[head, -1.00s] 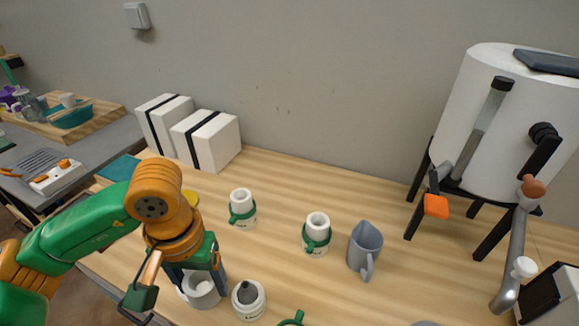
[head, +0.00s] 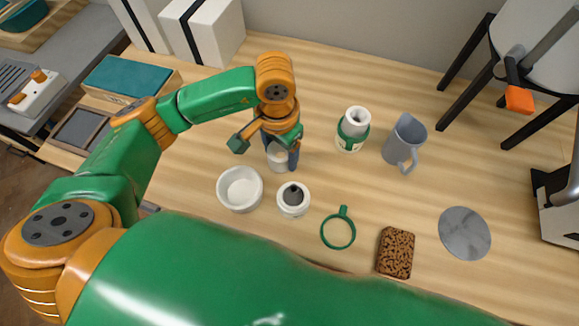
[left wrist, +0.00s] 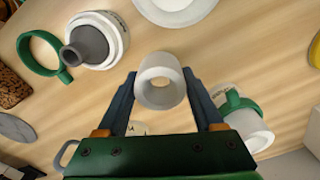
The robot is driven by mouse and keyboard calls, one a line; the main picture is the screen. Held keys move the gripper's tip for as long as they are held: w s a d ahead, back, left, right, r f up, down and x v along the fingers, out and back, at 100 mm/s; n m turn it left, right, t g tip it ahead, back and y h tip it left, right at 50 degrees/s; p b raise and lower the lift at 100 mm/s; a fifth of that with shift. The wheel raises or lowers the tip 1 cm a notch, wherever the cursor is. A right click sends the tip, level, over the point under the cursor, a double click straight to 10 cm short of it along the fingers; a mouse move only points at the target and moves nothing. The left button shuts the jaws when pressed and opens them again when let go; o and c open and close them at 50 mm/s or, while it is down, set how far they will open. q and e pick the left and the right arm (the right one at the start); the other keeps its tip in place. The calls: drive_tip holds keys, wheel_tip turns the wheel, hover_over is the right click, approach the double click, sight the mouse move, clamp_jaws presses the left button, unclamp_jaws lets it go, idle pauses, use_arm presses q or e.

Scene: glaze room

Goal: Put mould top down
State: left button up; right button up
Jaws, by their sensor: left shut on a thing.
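My left gripper (head: 278,152) points down and is shut on the mould top (head: 279,160), a short white hollow cylinder. In the left wrist view the mould top (left wrist: 160,88) sits between the fingertips, its round opening showing. Its underside is hidden, and I cannot tell if it touches the table. It is behind the white bowl (head: 240,188) and the open mould (head: 293,200), a white round body with a grey core. A loose green strap ring (head: 338,232) lies to the right of the open mould. My right gripper is not in view.
A closed mould with green strap (head: 353,130) and a grey jug (head: 404,143) stand right of the gripper. A brown sponge (head: 395,252) and grey disc (head: 465,233) lie front right. Bare wood surrounds the gripper.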

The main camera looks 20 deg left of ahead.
sight(280, 163)
use_arm(q)
wheel_tip(280, 163, down, 4)
drive_tip(key=shift+r, duration=0.2)
drive_tip(key=shift+f, duration=0.55)
drive_tip(key=o, duration=1.1)
drive_tip(key=shift+r, duration=0.1)
drive_tip(key=shift+o, duration=1.4)
drive_tip(key=shift+a, duration=0.1)
